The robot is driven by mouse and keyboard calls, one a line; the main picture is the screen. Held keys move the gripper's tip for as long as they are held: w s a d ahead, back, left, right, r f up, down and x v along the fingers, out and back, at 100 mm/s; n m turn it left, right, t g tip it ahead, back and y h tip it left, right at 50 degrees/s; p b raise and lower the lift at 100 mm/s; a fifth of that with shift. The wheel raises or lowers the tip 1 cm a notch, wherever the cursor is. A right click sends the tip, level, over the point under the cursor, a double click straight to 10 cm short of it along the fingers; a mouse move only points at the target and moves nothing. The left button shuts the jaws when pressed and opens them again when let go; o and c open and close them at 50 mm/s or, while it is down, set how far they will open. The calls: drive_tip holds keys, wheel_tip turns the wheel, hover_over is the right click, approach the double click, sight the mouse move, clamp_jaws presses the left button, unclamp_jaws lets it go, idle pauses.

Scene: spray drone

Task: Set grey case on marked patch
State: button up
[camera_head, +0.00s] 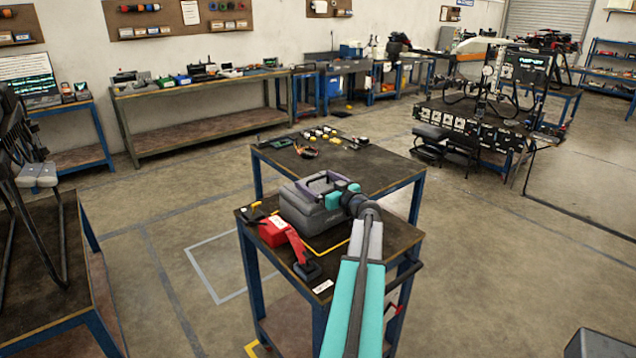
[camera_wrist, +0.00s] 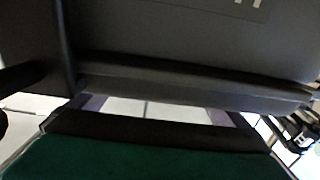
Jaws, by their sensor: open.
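The grey case (camera_head: 312,208) with a purple carry handle (camera_head: 318,180) sits on the lower, nearer top of a blue-framed cart. My gripper (camera_head: 338,192) is open at the handle's right side, close over the case; whether it touches is unclear. In the wrist view the dark case (camera_wrist: 190,45) fills the upper part, and purple strips (camera_wrist: 222,117) show below it. A yellow line (camera_head: 332,247) shows on the cart top beside the case, partly hidden by the case and my arm. A pale outlined rectangle (camera_head: 190,250) is on the floor left of the cart.
A red tool (camera_head: 290,240) and a small yellow item (camera_head: 256,205) lie left of the case. The cart's rear top (camera_head: 370,170) holds small items at its far edge. A dark table (camera_head: 40,260) stands at left. Open floor lies around the cart.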

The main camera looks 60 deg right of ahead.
drive_tip(key=shift+r, duration=0.15)
drive_tip(key=b+v, duration=0.4)
drive_tip(key=v, duration=0.8)
idle(0.6)
